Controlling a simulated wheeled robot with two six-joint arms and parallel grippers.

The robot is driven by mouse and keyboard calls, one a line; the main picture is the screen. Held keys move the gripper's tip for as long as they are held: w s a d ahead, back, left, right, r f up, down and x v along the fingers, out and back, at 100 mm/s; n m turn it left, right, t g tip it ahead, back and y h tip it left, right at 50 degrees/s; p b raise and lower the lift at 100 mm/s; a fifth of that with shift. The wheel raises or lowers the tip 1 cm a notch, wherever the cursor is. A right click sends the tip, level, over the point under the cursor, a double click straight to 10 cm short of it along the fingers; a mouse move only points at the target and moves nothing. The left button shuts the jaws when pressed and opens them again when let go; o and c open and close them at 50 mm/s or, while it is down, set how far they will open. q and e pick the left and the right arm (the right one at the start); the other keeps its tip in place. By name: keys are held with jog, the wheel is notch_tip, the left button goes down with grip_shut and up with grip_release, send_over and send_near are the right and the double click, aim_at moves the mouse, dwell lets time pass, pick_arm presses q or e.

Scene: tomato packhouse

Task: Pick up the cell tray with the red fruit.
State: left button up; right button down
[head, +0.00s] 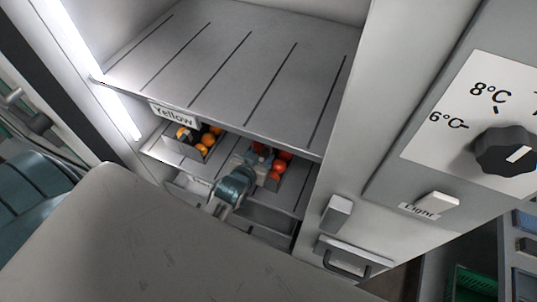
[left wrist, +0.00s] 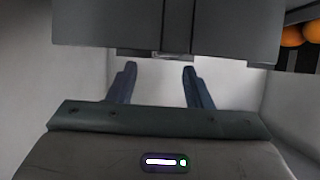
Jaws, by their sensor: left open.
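The cell tray with the red fruit (head: 276,177) is on the lower shelf in the head view, right of centre, partly hidden by my left gripper (head: 258,158). Its fruit is red to orange-red. My left gripper reaches in at this tray's left and front; I cannot tell if it touches. In the left wrist view the two fingers (left wrist: 158,85) are apart with nothing between them. Dark grey panels (left wrist: 85,25) lie just past the fingertips, with a small metal piece at their lower edge. My right gripper is in neither view.
Another tray (head: 181,148) with orange and yellow fruit stands left on the lower shelf, near the "Yellow" label (head: 173,114). The empty slotted upper shelf (head: 235,60) hangs above. The cabinet's side wall (head: 345,110) is at right. Orange fruit (left wrist: 292,37) shows at the wrist view's right.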

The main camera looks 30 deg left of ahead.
aim_at(267, 147)
pick_arm(q)
jog(key=p+x, duration=0.2)
jog(key=x, duration=0.3)
jog(key=shift+w+a+r, duration=0.1)
jog(key=shift+w+f, duration=0.25)
jog(key=shift+w, duration=0.05)
grip_shut()
dwell(1.2)
